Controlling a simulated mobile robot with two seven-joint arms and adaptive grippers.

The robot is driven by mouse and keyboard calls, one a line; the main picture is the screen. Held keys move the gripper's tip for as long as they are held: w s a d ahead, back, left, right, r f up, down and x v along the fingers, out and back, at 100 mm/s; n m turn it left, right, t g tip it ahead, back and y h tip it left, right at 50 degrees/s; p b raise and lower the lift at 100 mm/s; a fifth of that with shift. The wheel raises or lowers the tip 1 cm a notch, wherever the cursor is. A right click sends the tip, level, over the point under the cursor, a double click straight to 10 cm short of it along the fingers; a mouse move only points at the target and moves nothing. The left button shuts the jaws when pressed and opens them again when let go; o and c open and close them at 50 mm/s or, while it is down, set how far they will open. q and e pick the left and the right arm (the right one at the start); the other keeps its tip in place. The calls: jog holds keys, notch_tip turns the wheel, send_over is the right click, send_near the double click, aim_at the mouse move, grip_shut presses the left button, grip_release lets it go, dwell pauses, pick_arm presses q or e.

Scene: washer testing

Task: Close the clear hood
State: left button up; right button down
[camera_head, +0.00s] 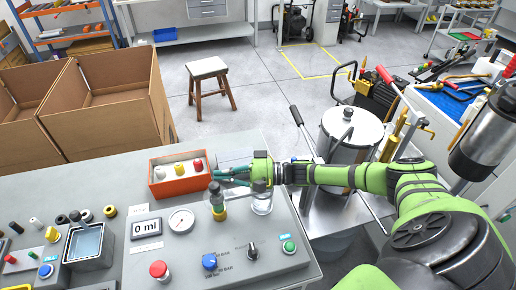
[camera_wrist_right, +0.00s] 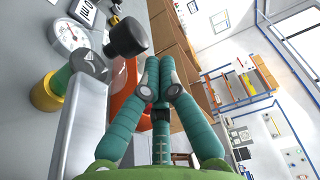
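The clear hood is hard to make out; faint thin edges of a clear pane (camera_head: 233,160) show behind the tester panel (camera_head: 212,232), just beyond my right gripper. My right gripper (camera_head: 216,174) reaches in from the right, level, above the back edge of the panel and by the grey-capped yellow fitting (camera_head: 219,212). Its teal fingers also show in the right wrist view (camera_wrist_right: 162,68), drawn together at the tips with nothing visible between them. I cannot tell whether they touch the hood. My left gripper is not in view.
An orange bin (camera_head: 179,186) with coloured pieces sits left of my right gripper. A pressure gauge (camera_head: 181,220) and a "0 ml" display (camera_head: 146,228) stand on the panel. Cardboard boxes (camera_head: 107,100) are behind the bench. A metal pot (camera_head: 351,130) stands to the right.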

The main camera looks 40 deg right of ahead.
dwell(0.3)
jog(key=v, duration=1.2)
jog(key=shift+s, duration=0.1)
